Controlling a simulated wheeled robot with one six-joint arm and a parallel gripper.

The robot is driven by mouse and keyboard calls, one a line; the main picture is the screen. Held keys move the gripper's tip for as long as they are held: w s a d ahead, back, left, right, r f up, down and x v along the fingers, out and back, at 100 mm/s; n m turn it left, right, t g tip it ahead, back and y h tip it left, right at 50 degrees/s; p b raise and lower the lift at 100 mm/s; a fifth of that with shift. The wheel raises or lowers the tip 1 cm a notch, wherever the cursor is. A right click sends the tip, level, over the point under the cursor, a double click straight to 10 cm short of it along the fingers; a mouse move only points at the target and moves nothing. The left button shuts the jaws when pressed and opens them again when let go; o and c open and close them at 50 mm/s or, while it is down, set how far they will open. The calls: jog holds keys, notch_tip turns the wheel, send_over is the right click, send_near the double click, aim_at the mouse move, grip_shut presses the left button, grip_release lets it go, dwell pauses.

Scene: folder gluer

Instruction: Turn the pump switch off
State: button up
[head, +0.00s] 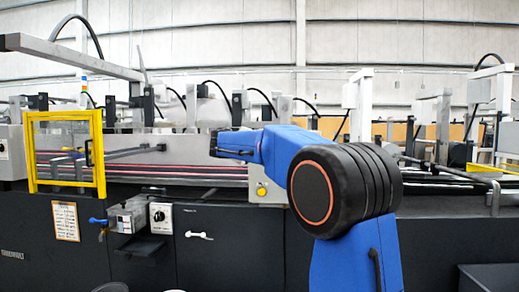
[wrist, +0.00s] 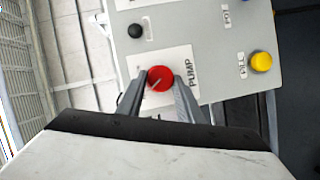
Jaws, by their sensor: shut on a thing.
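The pump switch (wrist: 160,78) is a round red knob on a grey panel, beside the printed word PUMP, in the wrist view. A pale line runs slantwise across its face, from lower left toward upper right. My gripper (wrist: 161,83) has one finger on each side of the knob and is shut on it. The fingers partly cover the knob's sides. I cannot make out the switch or my gripper's fingers in the head view, where my blue arm fills the middle.
The grey panel (wrist: 222,35) also carries a yellow button (wrist: 261,61) at right and a black knob (wrist: 135,31) at upper left. In the head view, a long machine (head: 240,255) spans the background, with a yellow-framed guard (head: 97,155) at left.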

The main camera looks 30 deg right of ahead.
jog(key=o, duration=1)
jog(key=shift+a, duration=0.15)
jog(key=v, duration=1.7)
jog(key=shift+a, duration=0.1)
jog(key=shift+s, duration=0.1)
